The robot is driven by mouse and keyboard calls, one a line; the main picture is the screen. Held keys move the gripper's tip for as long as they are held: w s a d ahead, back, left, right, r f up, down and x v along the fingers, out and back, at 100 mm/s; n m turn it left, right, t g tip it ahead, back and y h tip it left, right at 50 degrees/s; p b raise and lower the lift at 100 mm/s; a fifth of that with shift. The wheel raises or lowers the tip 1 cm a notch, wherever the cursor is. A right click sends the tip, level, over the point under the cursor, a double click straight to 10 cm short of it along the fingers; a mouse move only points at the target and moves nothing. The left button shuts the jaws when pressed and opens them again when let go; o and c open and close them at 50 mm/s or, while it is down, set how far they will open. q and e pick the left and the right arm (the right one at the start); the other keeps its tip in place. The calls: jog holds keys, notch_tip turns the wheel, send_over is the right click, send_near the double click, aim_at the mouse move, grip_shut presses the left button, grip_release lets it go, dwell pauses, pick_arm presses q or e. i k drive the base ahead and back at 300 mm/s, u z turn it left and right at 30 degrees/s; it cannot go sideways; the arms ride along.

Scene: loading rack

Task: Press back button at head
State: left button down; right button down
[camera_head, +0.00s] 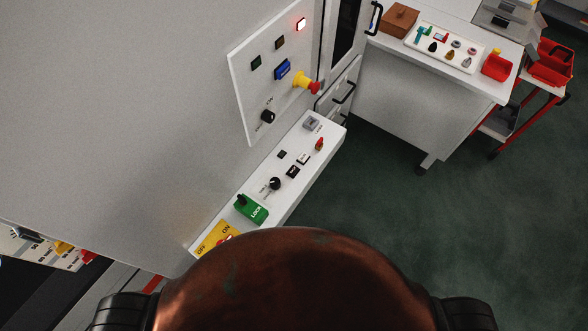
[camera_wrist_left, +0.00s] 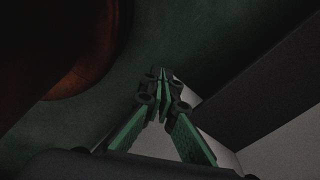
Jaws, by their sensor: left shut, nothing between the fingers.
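In the head view an upright white control panel (camera_head: 243,84) is fixed to the grey cabinet. It carries a lit red button (camera_head: 301,24), a dark brown button (camera_head: 279,42), a dark green button (camera_head: 256,62), a blue switch (camera_head: 282,69), a red and yellow emergency stop (camera_head: 307,85) and a black knob (camera_head: 267,116). I cannot tell which one is the back button. My left gripper (camera_wrist_left: 162,88) shows only in the left wrist view, with its green fingers together and empty, away from any button. My right gripper is in neither view.
A sloping white ledge (camera_head: 265,222) below carries small buttons, a knob, a green LOCK switch (camera_head: 250,209) and a yellow OFF/ON switch (camera_head: 217,239). A white table (camera_head: 410,115) with a parts tray and a red-framed cart stand at the right. Green floor (camera_head: 440,225) is clear.

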aim_at(293, 170)
jog(key=z, duration=0.05)
jog(key=k, duration=0.5)
jog(key=z, duration=1.6)
jog(key=i, duration=2.55)
jog(key=u, duration=3.05)
